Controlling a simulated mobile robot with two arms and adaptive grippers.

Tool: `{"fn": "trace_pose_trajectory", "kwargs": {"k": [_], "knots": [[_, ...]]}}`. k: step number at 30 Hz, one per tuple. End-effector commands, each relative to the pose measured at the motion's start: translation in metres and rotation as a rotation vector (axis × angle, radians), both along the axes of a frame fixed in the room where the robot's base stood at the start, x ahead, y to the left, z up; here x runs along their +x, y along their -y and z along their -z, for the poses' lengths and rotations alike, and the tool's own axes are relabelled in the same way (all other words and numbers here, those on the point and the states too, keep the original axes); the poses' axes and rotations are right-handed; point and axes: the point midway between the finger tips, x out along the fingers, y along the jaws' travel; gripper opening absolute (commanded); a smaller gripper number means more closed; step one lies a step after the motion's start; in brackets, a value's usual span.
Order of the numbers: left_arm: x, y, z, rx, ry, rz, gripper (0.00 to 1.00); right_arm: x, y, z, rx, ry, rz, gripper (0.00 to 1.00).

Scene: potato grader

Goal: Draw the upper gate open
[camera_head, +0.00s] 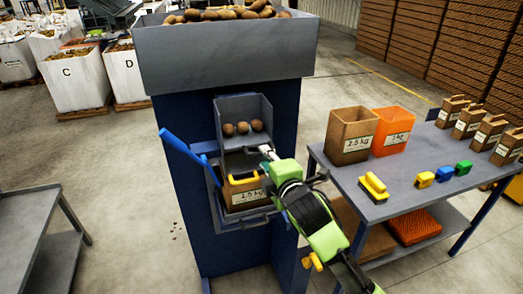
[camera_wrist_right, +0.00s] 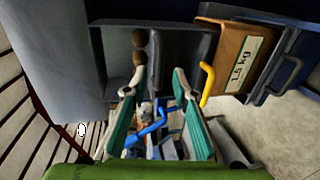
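Two potatoes (camera_wrist_right: 139,50) also show in the wrist view. I cannot clearly make out the upper gate; my gripper covers part of the area below the chute. A yellow handle (camera_head: 243,179) sits lower, by the brown 1.5 kg box (camera_head: 243,197). The handle also shows in the right wrist view (camera_wrist_right: 207,84), just right of my fingers. My right gripper (camera_wrist_right: 155,84) is open, its teal fingers apart at the chute's front. My left gripper is out of view.
A blue lever (camera_head: 182,147) juts out left of the chute. The hopper (camera_head: 225,57) above is full of potatoes. At right, a table (camera_head: 375,207) bears a brown bin, an orange bin (camera_head: 393,130) and brushes.

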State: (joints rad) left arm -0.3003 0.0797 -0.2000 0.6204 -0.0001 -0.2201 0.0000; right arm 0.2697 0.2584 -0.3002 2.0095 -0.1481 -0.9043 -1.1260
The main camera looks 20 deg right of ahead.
Motion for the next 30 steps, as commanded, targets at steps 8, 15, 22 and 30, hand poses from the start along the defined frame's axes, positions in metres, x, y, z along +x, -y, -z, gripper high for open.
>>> {"fn": "trace_pose_trajectory", "kwargs": {"k": [8,15,22,30], "knots": [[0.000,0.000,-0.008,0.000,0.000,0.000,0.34,0.037,-0.001,0.007,0.000,-0.001,0.002,0.25],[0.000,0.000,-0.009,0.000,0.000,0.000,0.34,0.048,-0.002,0.010,0.001,0.000,0.000,0.25],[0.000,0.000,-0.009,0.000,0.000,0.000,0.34,0.049,-0.002,0.011,0.000,0.000,0.000,0.25],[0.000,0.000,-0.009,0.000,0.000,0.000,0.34,0.049,-0.002,0.011,0.000,0.000,0.000,0.00]]}}
